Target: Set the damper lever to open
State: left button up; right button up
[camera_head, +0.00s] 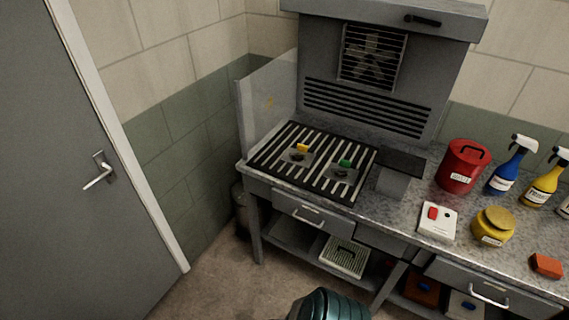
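A short black lever (422,20), which looks like the damper lever, is on the upper right front of the grey hood (385,9). It lies nearly level, with a round pivot at its left end. I cannot read any open or shut mark beside it. Neither of my grippers shows in the head view, and nothing touches the lever.
A slatted grill (312,160) carries two small plates with yellow and green tabs. A clear panel (266,105) stands at its left. A red bucket (463,167), spray bottles, a yellow jar (492,225) and a white switch box (437,220) crowd the counter. Floor is open at front left.

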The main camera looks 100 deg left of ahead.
aim_at(408, 17)
jog(key=u, duration=3.15)
